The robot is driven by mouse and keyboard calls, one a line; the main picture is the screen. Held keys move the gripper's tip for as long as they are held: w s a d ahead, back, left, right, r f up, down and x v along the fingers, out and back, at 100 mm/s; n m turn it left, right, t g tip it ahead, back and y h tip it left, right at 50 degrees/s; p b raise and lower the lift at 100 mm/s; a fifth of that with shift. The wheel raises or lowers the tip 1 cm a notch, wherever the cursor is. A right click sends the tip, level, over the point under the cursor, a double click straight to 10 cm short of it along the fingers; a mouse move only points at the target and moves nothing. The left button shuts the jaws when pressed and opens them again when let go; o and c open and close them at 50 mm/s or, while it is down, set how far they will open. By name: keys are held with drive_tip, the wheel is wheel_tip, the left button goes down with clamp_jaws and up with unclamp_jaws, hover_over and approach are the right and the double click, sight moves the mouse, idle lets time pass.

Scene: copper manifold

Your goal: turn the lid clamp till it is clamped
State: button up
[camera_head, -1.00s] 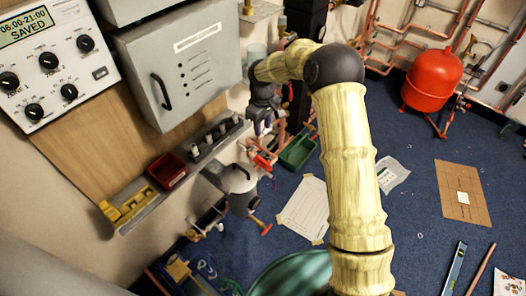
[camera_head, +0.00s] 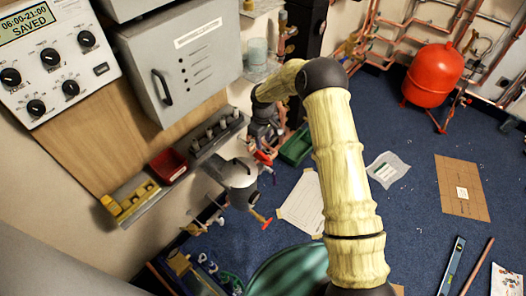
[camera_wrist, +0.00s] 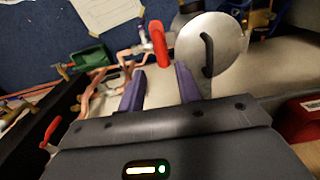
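A grey cylindrical vessel (camera_head: 235,188) stands by the wall below the grey cabinet in the head view. In the wrist view its round silver lid (camera_wrist: 228,42) carries a dark curved handle (camera_wrist: 207,55). A red lever (camera_wrist: 159,44) stands beside the lid, at its left; I cannot tell for certain which of these is the lid clamp. My gripper (camera_wrist: 159,84) is open, its two purple fingers apart with nothing between them. The fingertips are short of the red lever and the lid. In the head view my gripper (camera_head: 264,134) is partly hidden near the lever.
A shelf holds a red bin (camera_head: 168,164) and a yellow block (camera_head: 130,200) left of the vessel. Copper pipes (camera_wrist: 95,88) and a green tray (camera_wrist: 90,57) lie left of the fingers. A red tank (camera_head: 433,74) stands far right.

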sight(263, 154)
wheel_tip(263, 154, down, 8)
drive_tip(key=shift+r+p, duration=0.1)
drive_tip(key=shift+p, duration=0.25)
drive_tip(key=shift+c, duration=0.4)
clamp_jaws()
